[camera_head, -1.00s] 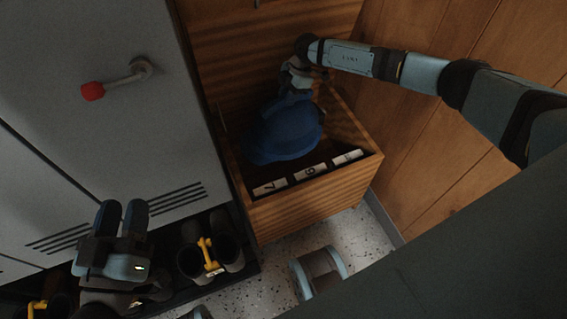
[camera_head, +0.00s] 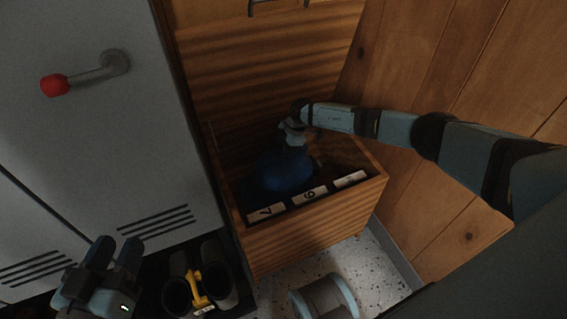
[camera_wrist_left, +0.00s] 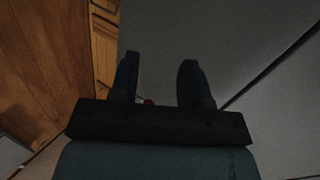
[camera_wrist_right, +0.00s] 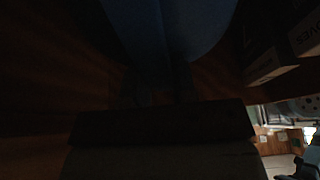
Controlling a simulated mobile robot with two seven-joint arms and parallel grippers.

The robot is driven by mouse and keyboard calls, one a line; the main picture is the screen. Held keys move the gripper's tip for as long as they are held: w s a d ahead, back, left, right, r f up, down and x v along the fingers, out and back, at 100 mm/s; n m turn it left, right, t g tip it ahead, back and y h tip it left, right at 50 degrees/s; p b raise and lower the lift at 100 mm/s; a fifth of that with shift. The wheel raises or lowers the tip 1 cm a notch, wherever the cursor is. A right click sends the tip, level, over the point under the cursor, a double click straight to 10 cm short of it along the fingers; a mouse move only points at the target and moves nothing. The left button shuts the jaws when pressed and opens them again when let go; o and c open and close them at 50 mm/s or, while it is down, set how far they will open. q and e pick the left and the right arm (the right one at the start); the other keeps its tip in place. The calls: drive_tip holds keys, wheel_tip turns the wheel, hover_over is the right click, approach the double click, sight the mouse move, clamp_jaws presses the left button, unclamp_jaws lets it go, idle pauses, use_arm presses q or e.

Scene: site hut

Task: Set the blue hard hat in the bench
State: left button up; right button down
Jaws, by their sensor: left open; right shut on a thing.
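The blue hard hat (camera_head: 284,172) is down inside the open wooden bench (camera_head: 300,238), between its walls. My right gripper (camera_head: 292,142) reaches into the bench from the right and is shut on the hat's upper part. In the dark right wrist view the blue hat (camera_wrist_right: 165,30) fills the top middle at the fingers. I cannot tell whether the hat touches the bench floor. My left gripper (camera_head: 118,256) is open and empty in front of the grey locker; its two fingers stand apart in the left wrist view (camera_wrist_left: 157,80).
White labels, one a 7 (camera_head: 266,212), line the bench's front inner edge. The raised wooden lid (camera_head: 265,62) stands behind. A grey locker (camera_head: 100,150) with a red-knobbed handle (camera_head: 56,85) is at left. Dark boots (camera_head: 177,294) with a yellow clip stand below. A wooden wall closes the right.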

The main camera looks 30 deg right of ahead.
wheel_tip(320, 180, down, 4)
drive_tip(key=b, duration=0.2)
drive_tip(key=shift+f+b, duration=0.15)
drive_tip(key=shift+b, duration=0.15)
use_arm(q)
drive_tip(key=shift+w+a+r+m+t, duration=0.2)
drive_tip(key=shift+w+a+m+t, duration=0.3)
drive_tip(key=shift+m, duration=0.4)
use_arm(e)
drive_tip(key=c, duration=0.9)
unclamp_jaws()
drive_tip(key=shift+c, duration=0.2)
use_arm(q)
drive_tip(key=shift+w+d, duration=0.1)
